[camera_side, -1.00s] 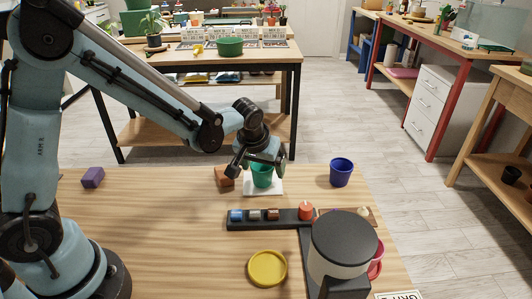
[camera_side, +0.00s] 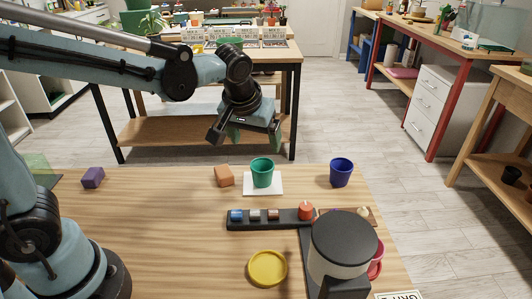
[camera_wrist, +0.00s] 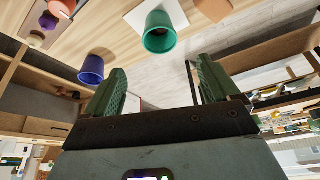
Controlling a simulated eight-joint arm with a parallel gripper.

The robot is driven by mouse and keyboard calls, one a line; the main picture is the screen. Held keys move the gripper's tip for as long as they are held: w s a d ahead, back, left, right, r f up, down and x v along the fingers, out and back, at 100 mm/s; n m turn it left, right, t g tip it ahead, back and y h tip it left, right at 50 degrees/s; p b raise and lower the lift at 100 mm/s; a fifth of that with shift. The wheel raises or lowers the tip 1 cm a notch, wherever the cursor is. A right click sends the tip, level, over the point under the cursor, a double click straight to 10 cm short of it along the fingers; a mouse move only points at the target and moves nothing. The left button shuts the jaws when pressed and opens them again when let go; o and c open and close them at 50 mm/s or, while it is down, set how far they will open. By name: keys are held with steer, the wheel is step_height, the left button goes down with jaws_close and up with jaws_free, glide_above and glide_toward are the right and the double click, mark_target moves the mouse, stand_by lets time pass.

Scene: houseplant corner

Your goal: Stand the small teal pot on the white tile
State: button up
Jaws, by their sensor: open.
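The small teal pot (camera_side: 262,172) stands upright on the white tile (camera_side: 276,190) near the table's far edge. The wrist view also shows the teal pot (camera_wrist: 159,34) and part of the white tile (camera_wrist: 178,15) under it. My gripper (camera_side: 243,136) is raised above and behind the pot in the side view, clear of it. In the wrist view its two green fingers (camera_wrist: 160,90) are spread wide with nothing between them.
A blue pot (camera_side: 341,172) stands right of the tile, and an orange-brown block (camera_side: 224,176) is close on its left. A purple block (camera_side: 93,177) lies farther left. A dark rack (camera_side: 270,225) and yellow saucer (camera_side: 267,268) are nearer. The left-middle tabletop is clear.

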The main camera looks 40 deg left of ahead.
steer(key=s+a+m+t+h, duration=0.1)
steer(key=s+a+m+t, duration=0.2)
steer(key=s, duration=0.8)
steer(key=shift+a+m+h, duration=0.25)
steer(key=shift+m+h, duration=0.15)
steer(key=shift+m, duration=0.3)
steer(key=shift+s, duration=0.1)
stand_by(0.4)
